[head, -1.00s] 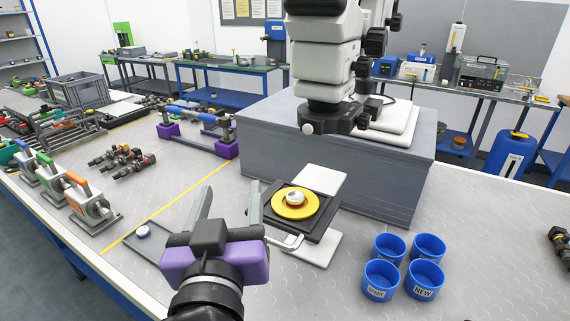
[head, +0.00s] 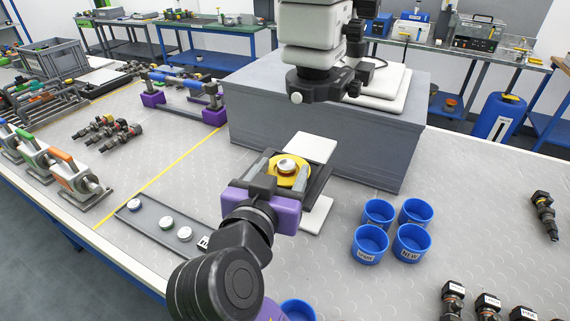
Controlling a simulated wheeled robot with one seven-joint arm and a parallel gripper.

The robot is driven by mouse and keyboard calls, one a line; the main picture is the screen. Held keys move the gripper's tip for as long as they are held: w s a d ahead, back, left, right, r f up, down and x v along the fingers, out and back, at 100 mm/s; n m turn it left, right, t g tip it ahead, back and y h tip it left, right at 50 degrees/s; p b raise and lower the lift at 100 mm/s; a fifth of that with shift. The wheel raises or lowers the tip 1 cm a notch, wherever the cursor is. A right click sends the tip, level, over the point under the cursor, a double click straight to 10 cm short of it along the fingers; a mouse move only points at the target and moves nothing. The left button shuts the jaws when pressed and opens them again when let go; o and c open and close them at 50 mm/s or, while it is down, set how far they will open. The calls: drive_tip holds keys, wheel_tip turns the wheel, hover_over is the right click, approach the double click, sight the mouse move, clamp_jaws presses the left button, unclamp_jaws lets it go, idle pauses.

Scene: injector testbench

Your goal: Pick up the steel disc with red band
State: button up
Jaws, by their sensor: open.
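A small steel disc (head: 287,166) with what looks like a reddish band around its side sits on the round yellow plate (head: 283,181) of the black stage under the microscope. My gripper (head: 282,170) is open over the yellow plate, its two fingers reaching to either side of the disc. I cannot tell whether the fingers touch it. The purple gripper body hides the near part of the plate and stage.
A dark tray (head: 150,221) at left holds discs with blue and green bands. Blue cups (head: 370,244) stand at right. Bare table lies between tray and purple-ended fixture.

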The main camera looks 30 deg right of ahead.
drive_tip(key=shift+w+d+f, duration=0.25)
drive_tip(key=shift+w+f, duration=0.05)
drive_tip(key=shift+f, duration=0.2)
clamp_jaws()
